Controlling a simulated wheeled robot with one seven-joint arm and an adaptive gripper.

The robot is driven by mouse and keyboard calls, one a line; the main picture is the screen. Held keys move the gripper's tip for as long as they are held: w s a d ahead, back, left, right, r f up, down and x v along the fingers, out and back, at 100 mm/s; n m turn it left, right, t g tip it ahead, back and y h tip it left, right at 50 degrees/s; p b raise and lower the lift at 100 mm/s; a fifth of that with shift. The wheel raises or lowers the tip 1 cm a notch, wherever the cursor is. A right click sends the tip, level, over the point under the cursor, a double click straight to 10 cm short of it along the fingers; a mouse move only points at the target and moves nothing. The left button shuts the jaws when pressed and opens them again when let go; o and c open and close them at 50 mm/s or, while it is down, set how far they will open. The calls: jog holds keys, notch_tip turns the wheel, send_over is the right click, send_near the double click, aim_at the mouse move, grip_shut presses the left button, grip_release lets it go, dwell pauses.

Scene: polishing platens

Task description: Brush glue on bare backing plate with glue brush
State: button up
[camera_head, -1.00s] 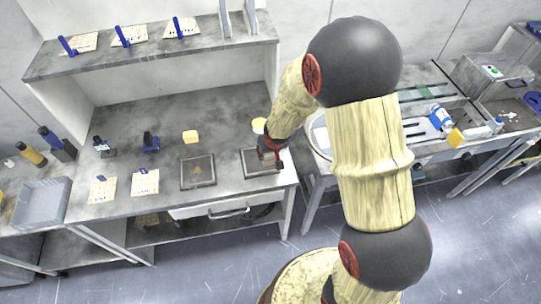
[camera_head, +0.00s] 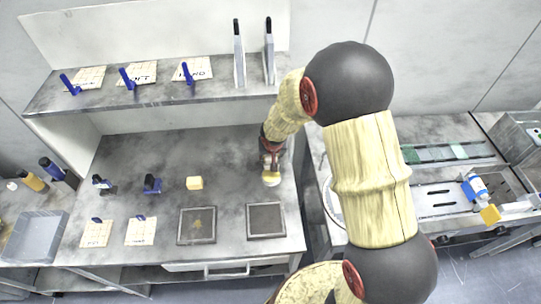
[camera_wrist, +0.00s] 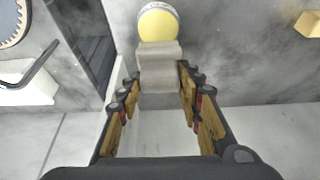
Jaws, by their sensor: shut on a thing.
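My gripper (camera_head: 270,160) is over the right end of the bench, beyond the two dark square plates. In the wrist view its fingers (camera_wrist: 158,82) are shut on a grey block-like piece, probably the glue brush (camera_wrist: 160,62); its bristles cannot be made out. Just past this piece is a round yellow-topped thing with a pale rim, probably the glue pot (camera_wrist: 158,22), also seen in the head view (camera_head: 271,179). The piece overlaps its edge; contact cannot be told. The right plate (camera_head: 266,220) is plain dark. The left plate (camera_head: 197,225) has a brownish patch.
A yellow block (camera_head: 194,183) and two blue-handled tools (camera_head: 152,184) stand left of the pot. Labelled cards lie at the front left. A shelf (camera_head: 150,95) runs along the back. A grey bin (camera_head: 35,237) is far left. A second bench stands right.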

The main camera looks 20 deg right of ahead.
notch_tip(320, 180, down, 5)
jog(key=b, duration=0.3)
jog(key=shift+w+b, duration=0.1)
jog(key=shift+b, duration=0.25)
jog(key=shift+f, duration=0.35)
jog(key=shift+f+b, duration=0.55)
jog(key=shift+b, duration=0.35)
dwell(1.8)
jog(key=shift+r+p, duration=2.8)
jog(key=shift+r, duration=0.8)
